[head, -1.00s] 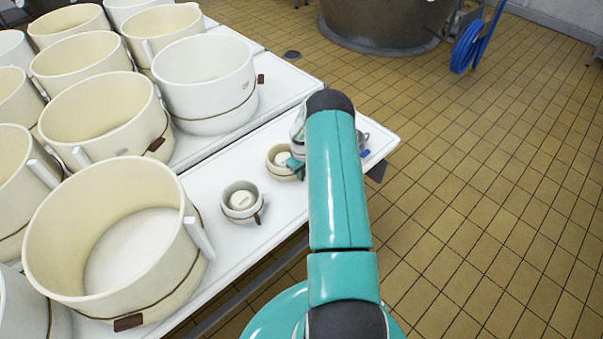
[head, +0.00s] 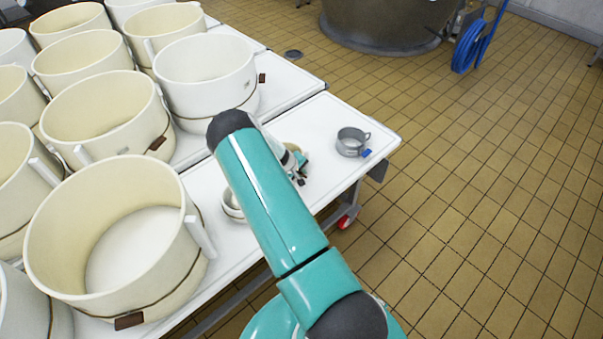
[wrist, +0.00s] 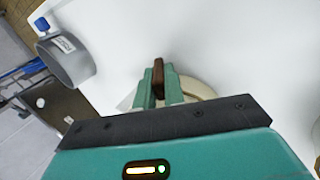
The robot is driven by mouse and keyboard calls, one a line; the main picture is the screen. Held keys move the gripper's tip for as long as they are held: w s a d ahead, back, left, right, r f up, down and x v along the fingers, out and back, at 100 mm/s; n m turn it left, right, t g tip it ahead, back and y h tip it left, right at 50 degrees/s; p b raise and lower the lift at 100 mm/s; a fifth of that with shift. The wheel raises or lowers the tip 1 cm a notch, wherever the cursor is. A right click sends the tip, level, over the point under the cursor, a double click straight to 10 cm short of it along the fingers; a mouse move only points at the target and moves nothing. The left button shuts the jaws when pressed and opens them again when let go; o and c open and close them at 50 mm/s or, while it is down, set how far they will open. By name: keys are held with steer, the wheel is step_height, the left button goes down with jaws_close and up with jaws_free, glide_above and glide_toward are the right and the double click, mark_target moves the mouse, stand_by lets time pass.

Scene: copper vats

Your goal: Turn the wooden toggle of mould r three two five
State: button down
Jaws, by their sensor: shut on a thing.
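A brown wooden toggle (wrist: 159,78) stands between the teal fingers of my gripper (wrist: 160,88) in the wrist view, and the fingers are shut on it. Behind the fingers is the cream rim of a small mould (wrist: 198,88), mostly hidden by my gripper. In the head view my gripper (head: 300,170) is low over the table beside this small cream mould (head: 291,147), which my arm largely covers. A second small pale mould (head: 229,207) is partly hidden by my arm. I cannot read any mould number.
A grey metal cup (head: 350,143) with a blue tag stands near the right end of the white table (head: 322,112); it also shows in the wrist view (wrist: 70,62). Several large cream moulds (head: 112,243) fill the left. A copper vat (head: 385,22) stands behind, with open tiled floor right.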

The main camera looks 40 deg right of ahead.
steer(key=shift+a+f+h, duration=0.15)
steer(key=shift+h, duration=1.3)
steer(key=shift+a+f+h, duration=0.1)
steer(key=shift+h, duration=1.35)
steer(key=c, duration=1.5)
jaws_free()
steer(key=shift+r, duration=0.3)
step_height(320, 180, up, 3)
steer(key=shift+f, duration=0.15)
steer(key=s+a+r, duration=0.2)
steer(key=s+r, duration=0.1)
steer(key=s, duration=0.1)
steer(key=s+a+r, duration=0.3)
steer(key=s, duration=0.1)
steer(key=s+a+r, duration=0.2)
steer(key=s+r, duration=0.1)
steer(key=shift+s+a+r, duration=0.3)
steer(key=shift+s+a, duration=0.1)
